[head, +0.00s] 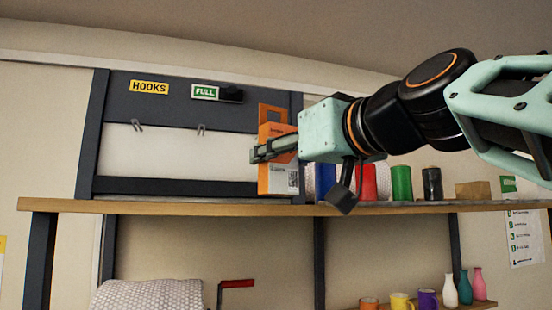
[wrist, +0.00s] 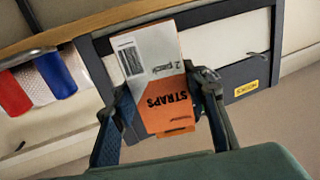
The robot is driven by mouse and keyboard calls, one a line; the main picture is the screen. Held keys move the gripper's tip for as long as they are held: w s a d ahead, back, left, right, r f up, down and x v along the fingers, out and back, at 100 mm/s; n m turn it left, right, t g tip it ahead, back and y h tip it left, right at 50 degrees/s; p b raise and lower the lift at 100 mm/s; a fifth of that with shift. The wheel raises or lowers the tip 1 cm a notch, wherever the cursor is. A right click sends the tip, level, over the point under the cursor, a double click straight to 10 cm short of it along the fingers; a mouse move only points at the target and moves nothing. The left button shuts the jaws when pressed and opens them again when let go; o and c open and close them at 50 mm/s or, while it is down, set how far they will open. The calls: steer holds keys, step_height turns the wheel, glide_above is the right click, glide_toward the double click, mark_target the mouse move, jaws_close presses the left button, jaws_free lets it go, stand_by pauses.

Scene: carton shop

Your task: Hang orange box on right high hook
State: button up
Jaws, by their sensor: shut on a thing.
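The orange box (head: 277,182) is upright in my gripper (head: 262,152), with its orange hanging tab (head: 273,114) on top. In the wrist view, the box (wrist: 158,75) is turned, with "STRAPS" on its orange part and a grey label part. My gripper (wrist: 165,86) is shut on its sides. The right hook (head: 201,129) is on the white panel, to the left of the box in the head view and apart from it. The left hook (head: 138,125) is farther left. Both hooks look empty. The tab's hole is not clear in the wrist view.
The dark-framed panel carries a yellow HOOKS sign (head: 149,87) and a green FULL sign (head: 205,92). A wooden shelf (head: 230,207) runs below the box. Coloured cylinders, including a green one (head: 401,183), stand to the right. The white panel left of the box is clear.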

steer(key=p, duration=0.3)
glide_toward(254, 177)
steer(key=shift+r+x, duration=0.2)
steer(key=shift+x, duration=0.6)
steer(key=shift+r+x, duration=0.15)
steer(key=shift+x, duration=0.65)
steer(key=shift+r+x, duration=0.2)
steer(key=shift+x, duration=0.6)
steer(key=shift+w+a+f+b, duration=0.3)
steer(key=shift+w+f+b, duration=0.25)
steer(key=shift+b, duration=0.5)
steer(key=shift+w+r, duration=0.1)
steer(key=o, duration=1.3)
